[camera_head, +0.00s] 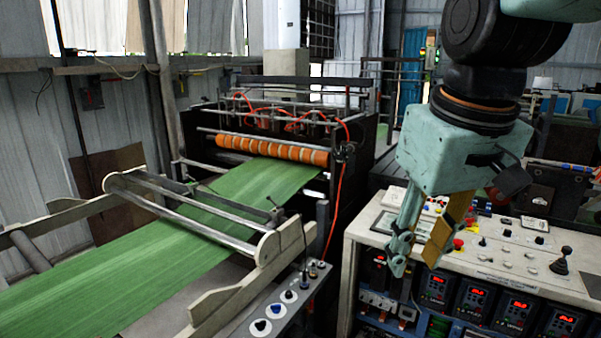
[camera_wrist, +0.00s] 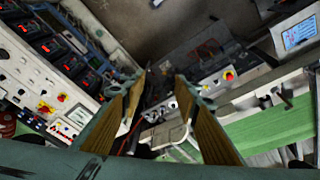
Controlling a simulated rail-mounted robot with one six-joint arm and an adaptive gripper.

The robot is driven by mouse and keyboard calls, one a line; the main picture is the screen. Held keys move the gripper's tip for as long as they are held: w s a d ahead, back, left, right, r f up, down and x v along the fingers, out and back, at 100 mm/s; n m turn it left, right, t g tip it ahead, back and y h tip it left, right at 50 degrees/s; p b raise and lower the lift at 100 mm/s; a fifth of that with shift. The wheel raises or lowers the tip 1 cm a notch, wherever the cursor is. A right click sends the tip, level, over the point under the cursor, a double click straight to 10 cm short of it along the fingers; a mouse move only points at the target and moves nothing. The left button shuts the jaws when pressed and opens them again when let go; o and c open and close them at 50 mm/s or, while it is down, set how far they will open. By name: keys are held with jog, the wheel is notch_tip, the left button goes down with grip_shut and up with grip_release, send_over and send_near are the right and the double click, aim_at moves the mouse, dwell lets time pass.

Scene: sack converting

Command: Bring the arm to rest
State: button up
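My gripper (camera_head: 421,262) hangs at the right in the head view, fingers pointing down, in front of the control console (camera_head: 375,222). Its teal body has one teal finger and one finger with a tan pad showing. In the wrist view my gripper (camera_wrist: 163,80) has its two tan-padded fingers apart, with a clear gap between them. It is open, and nothing is held between the fingers. Some of the console top is hidden behind the fingers in the head view.
A green sheet (camera_head: 130,290) runs through a machine with orange rollers (camera_head: 270,150) at the left. A small panel with knobs (camera_head: 275,312) stands at the front. The console carries buttons, a black joystick (camera_head: 561,262) and several red displays. Open air surrounds my gripper.

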jog(key=s+d+f+m, duration=0.1)
jog(key=s, duration=0.7)
jog(key=s+d+f+m+t, duration=0.1)
jog(key=s+f, duration=0.1)
jog(key=s, duration=0.6)
jog(key=shift+s+d+m, duration=0.25)
jog(key=shift+d+m, duration=0.05)
jog(key=shift+d, duration=0.1)
dwell(0.5)
